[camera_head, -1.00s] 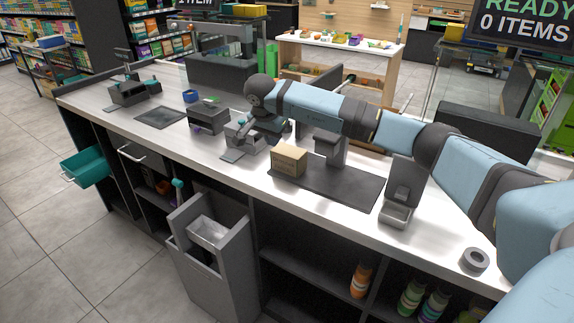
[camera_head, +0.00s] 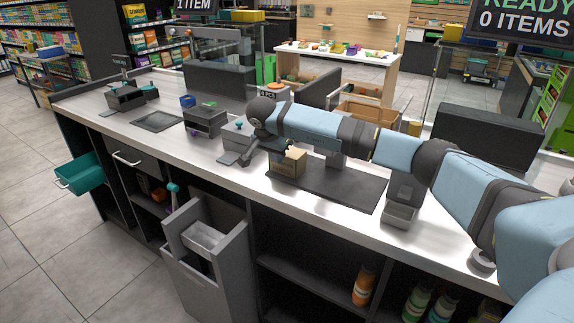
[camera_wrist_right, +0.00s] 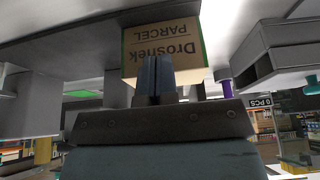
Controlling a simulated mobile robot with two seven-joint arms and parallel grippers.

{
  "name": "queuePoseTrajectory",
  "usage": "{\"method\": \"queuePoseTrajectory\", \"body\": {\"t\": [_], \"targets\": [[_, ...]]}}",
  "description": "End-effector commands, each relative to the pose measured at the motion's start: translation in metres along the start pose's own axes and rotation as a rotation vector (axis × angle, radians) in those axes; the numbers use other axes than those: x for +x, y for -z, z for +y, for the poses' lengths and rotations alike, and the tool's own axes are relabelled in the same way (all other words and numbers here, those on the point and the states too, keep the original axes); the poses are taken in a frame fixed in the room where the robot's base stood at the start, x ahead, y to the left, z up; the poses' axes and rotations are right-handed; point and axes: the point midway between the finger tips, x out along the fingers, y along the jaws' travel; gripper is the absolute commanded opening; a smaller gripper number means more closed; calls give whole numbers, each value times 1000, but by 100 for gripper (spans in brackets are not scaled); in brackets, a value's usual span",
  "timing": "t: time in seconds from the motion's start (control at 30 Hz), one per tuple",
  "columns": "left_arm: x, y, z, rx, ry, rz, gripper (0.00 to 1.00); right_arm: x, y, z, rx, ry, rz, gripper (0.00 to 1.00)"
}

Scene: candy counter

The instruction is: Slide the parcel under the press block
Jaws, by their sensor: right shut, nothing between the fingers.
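The parcel (camera_head: 290,164) is a tan cardboard box at the left end of a dark mat (camera_head: 345,187). The grey press (camera_head: 336,158) stands on the mat to its right; my arm hides its upper part, so I cannot make out the press block. My left gripper is not in view.
A grey device (camera_head: 236,137) stands left of the gripper, with a dark box (camera_head: 205,119) farther left. A grey holder (camera_head: 401,208) stands just right of the mat. The counter's front strip (camera_head: 330,216) is clear.

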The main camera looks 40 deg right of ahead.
Motion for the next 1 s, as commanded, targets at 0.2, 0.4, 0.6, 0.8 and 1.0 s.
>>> {"method": "queuePoseTrajectory", "body": {"t": [0.2,0.4,0.6,0.8,1.0], "targets": [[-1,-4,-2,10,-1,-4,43,10,-4,1,-2,-3,-2,0],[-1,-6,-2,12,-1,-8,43,12,-6,1,-3,-7,-4,0],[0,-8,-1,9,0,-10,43,16,-1,2,-2,-11,-4,0],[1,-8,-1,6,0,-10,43,20,7,2,-2,-12,-3,0],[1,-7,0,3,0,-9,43,20,11,2,-2,-12,-3,0]]}}
